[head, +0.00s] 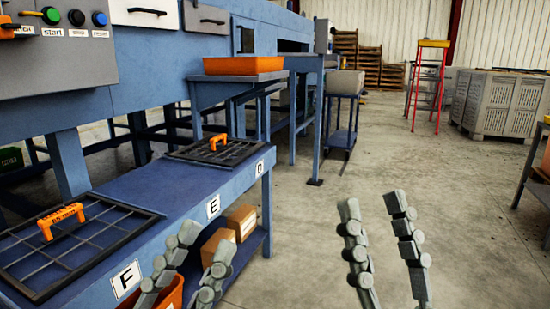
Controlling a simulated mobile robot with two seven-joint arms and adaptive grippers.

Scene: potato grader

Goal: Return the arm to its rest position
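My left gripper (205,250) shows at the bottom, left of centre, in front of the blue bench edge near the F and E labels. Its two grey fingers are spread apart with nothing between them. My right gripper (379,216) is at the bottom right of centre, over the open concrete floor. Its two fingers point up and are apart, with nothing between them. Both arms are hidden below the picture's lower edge.
A blue bench (150,189) carries black grids with orange handles (61,220). Cardboard boxes (241,221) sit on its lower shelf, near an orange-red bin (172,294). A button panel (57,51) is upper left. A table edge (536,172) is at right; the central floor is clear.

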